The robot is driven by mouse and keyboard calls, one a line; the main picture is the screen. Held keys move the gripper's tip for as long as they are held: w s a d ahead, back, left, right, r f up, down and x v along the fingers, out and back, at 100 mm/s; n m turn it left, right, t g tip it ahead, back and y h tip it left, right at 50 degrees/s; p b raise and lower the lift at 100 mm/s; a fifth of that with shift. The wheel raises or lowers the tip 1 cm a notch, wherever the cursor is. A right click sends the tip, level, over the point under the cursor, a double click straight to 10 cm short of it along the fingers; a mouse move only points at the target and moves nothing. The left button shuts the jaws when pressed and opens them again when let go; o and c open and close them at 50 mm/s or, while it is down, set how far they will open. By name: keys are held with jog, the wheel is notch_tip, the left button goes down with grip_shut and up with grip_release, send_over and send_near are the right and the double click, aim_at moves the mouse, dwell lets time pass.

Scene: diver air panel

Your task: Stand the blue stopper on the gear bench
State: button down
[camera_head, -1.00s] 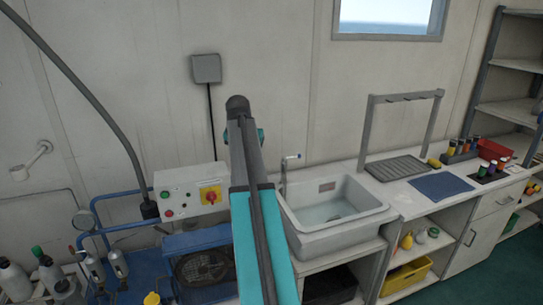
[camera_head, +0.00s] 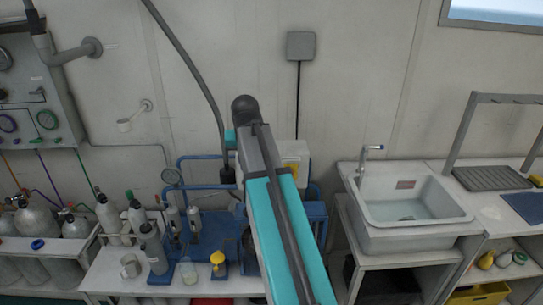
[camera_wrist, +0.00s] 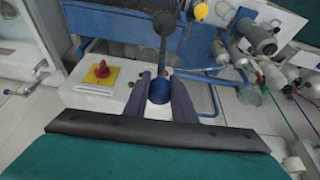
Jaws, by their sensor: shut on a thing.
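My gripper (camera_wrist: 163,80) shows in the wrist view, its two dark fingers closed on the blue stopper (camera_wrist: 159,90). The stopper is a small dark-blue round piece between the fingers, partly hidden by them. In the head view my own arm hides the gripper and the stopper. A white bench (camera_head: 103,283) with bottles and small gear stands at the lower left in the head view. I cannot tell for certain that it is the gear bench.
Grey bottles (camera_head: 152,250) and a yellow-topped item (camera_head: 218,262) crowd the bench. A blue-framed machine (camera_head: 315,212) and a control box with a red knob (camera_wrist: 101,70) are close to my arm. The sink (camera_head: 410,205) is at right; gas cylinders (camera_head: 35,222) stand at far left.

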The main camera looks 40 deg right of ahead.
jog(key=s+a+f+n+y+b, duration=0.1)
jog(key=a+f+n+b, duration=0.2)
jog(key=a, duration=0.9)
jog(key=s+a+f+n+y+b, duration=0.1)
jog(key=a+f+n+b, duration=0.2)
jog(key=a+f+b, duration=0.4)
jog(key=a+f, duration=0.2)
jog(key=a, duration=0.4)
jog(key=shift+s+t, duration=0.2)
jog(key=shift+t, duration=0.2)
